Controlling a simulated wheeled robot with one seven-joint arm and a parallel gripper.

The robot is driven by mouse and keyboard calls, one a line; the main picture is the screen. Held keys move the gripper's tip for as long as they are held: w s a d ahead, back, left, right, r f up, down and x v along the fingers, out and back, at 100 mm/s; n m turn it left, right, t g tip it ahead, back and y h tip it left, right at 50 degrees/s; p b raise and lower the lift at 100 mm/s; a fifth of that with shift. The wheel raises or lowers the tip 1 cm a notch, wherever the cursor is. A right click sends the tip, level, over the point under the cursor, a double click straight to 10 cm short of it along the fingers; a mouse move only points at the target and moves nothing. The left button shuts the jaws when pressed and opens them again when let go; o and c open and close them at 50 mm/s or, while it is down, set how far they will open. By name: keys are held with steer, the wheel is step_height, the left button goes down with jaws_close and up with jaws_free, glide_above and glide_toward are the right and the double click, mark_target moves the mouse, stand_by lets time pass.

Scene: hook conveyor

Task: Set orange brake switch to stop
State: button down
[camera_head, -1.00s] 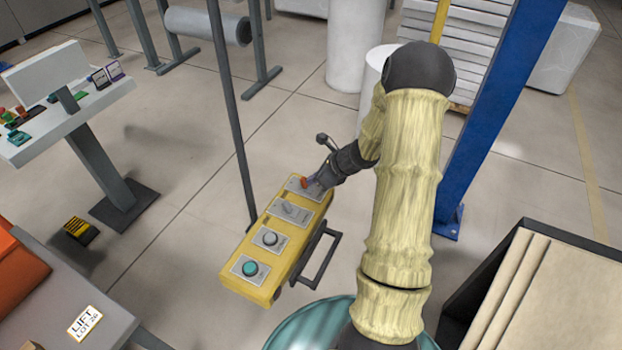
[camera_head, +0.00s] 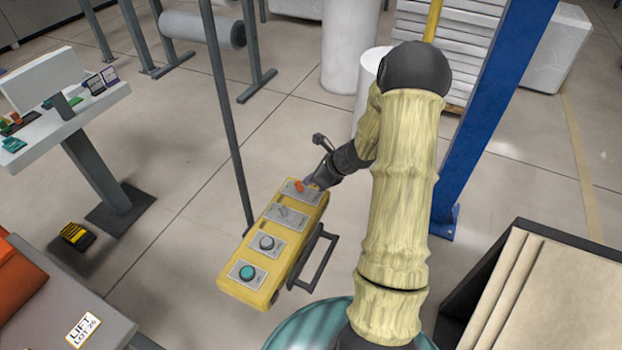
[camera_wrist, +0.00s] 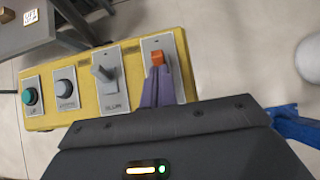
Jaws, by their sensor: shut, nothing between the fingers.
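The orange brake switch (camera_head: 299,186) sits on a grey plate at the far end of the yellow control box (camera_head: 236,289). In the wrist view the orange switch (camera_wrist: 157,58) shows just past my fingertips, at the upper part of its plate. My gripper (camera_head: 314,185) is at the right edge of that plate. In the wrist view its purple fingers (camera_wrist: 163,76) are closed together with nothing between them, touching or very near the switch's lower side. The fingers hide the lower part of the plate and its lettering.
A grey selector switch (camera_wrist: 103,67), a grey button (camera_wrist: 65,88) and a teal button (camera_wrist: 30,96) share the box. A black handle (camera_head: 318,262) runs along its right side. A thin dark pole (camera_head: 227,120) stands at its left. A blue post (camera_head: 490,115) stands right of my arm.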

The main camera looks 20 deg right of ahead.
step_height(320, 180, up, 9)
steer(key=s+d+p, duration=0.2)
steer(key=p, duration=0.5)
steer(key=shift+s+d+r, duration=0.15)
steer(key=shift+s+d, duration=0.05)
steer(key=shift+s, duration=0.15)
steer(key=shift+a, duration=0.1)
steer(key=s+a+f+n+g+h+b, duration=0.1)
steer(key=s+a+n+b, duration=0.5)
steer(key=n, duration=0.8)
steer(key=s+a+f+n+g+h+b, duration=0.2)
steer(key=s+a+n+b, duration=0.5)
steer(key=s+n, duration=0.5)
steer(key=shift+a+f+n+g+h+b, duration=0.3)
steer(key=shift+f+n+h+b, duration=0.15)
steer(key=shift+n+h+b, duration=0.5)
